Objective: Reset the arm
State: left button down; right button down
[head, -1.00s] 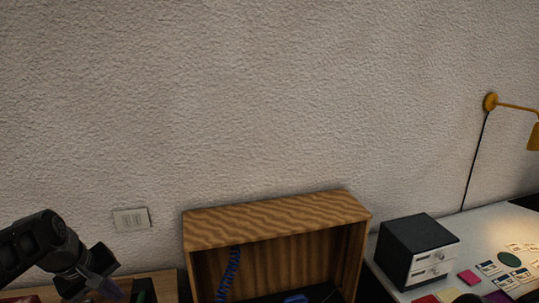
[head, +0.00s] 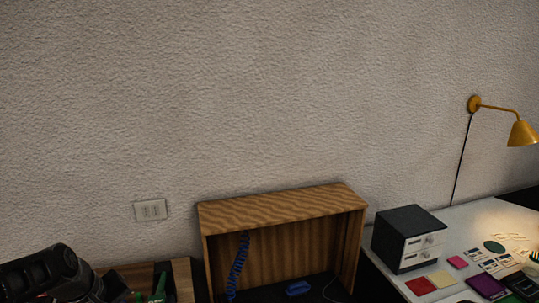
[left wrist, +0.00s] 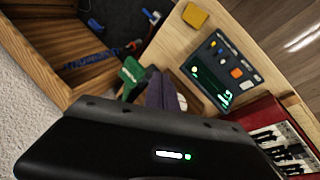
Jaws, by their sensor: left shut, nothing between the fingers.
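My left arm (head: 45,275) shows at the bottom left corner of the head view, low over the wooden surface. Its fingertips cannot be made out there. In the left wrist view my left gripper (left wrist: 163,93) is shut and empty, its purple-grey fingers together beside a green object (left wrist: 131,74). I cannot tell whether they touch. My right gripper is in neither view.
An open wooden cabinet (head: 284,207) with a coiled blue cord (head: 238,262) stands in the middle. A dark drawer box (head: 408,238) stands on the white table at right, below a yellow lamp (head: 522,134). A red-cased keyboard (left wrist: 262,117) and a control panel (left wrist: 222,72) lie near the gripper.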

pick_arm(q)
jog(key=s+d+f+m+g+h, duration=0.1)
jog(key=s+d+f+m, duration=0.15)
jog(key=d+f, duration=0.8)
jog(key=s+d+f+m+g+h, duration=0.1)
jog(key=s+d+f+h, duration=0.15)
jog(key=d+f, duration=0.85)
jog(key=s+d+f+m+g+y, duration=0.1)
jog(key=s+d+f+m, duration=0.1)
jog(key=s+f, duration=0.5)
jog(key=s+d+f+m+g, duration=0.1)
jog(key=s+d+f+m, duration=0.1)
jog(key=s+f, duration=0.5)
jog(key=s+d, duration=0.1)
jog(key=s, duration=0.3)
jog(key=shift+s+d+f+y+b, duration=0.15)
jog(key=shift+d+f+y+b, duration=0.1)
jog(key=shift+y+b, duration=0.15)
